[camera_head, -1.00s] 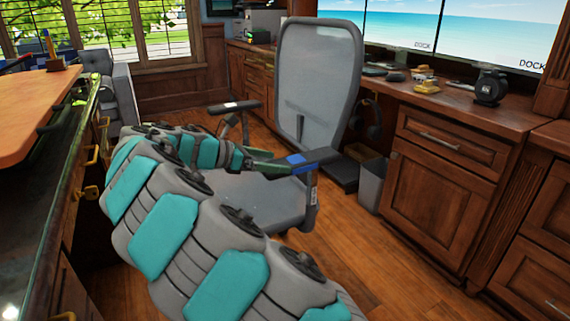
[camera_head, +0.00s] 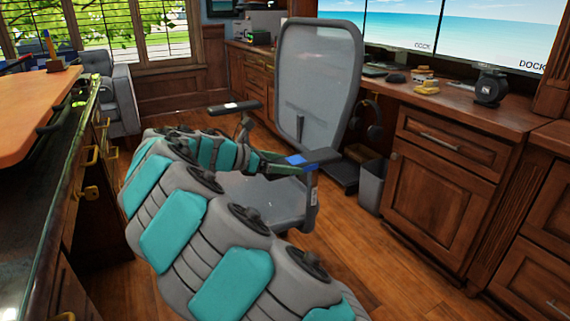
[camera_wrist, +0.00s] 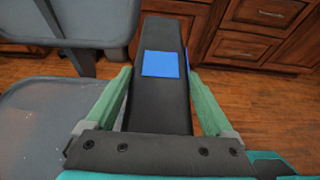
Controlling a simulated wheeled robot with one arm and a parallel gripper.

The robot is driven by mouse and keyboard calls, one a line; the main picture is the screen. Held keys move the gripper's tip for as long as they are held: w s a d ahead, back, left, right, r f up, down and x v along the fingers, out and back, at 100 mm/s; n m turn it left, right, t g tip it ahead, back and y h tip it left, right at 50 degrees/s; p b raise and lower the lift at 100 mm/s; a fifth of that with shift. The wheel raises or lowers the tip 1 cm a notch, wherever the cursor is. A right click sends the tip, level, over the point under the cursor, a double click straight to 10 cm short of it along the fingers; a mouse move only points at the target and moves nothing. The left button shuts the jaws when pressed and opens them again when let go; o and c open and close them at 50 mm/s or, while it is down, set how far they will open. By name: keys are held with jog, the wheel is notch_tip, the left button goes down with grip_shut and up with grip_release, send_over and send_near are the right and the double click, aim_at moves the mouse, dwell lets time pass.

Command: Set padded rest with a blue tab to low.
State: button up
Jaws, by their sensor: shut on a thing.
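The padded rest with the blue tab (camera_head: 317,157) is the dark armrest on the near right side of the grey office chair (camera_head: 318,75). Its blue tab (camera_head: 296,160) lies on the top of the pad. In the head view my arm partly hides the seat (camera_head: 262,200). The other armrest (camera_head: 234,107) has a light tab on it.
A wood desk (camera_head: 455,100) with drawers stands to the right, with a grey bin (camera_head: 371,187) beside it. A counter (camera_head: 35,220) with gold handles runs along the left. Bare wood floor (camera_head: 365,260) lies right of the chair.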

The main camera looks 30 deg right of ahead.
grip_shut()
jog(key=shift+f, duration=0.1)
notch_tip(320, 180, down, 6)
jog(key=p, duration=0.1)
jog(key=shift+f+p, duration=0.15)
jog(key=shift+p, duration=0.2)
jog(key=o, duration=0.8)
grip_release()
jog(key=shift+v, duration=3.95)
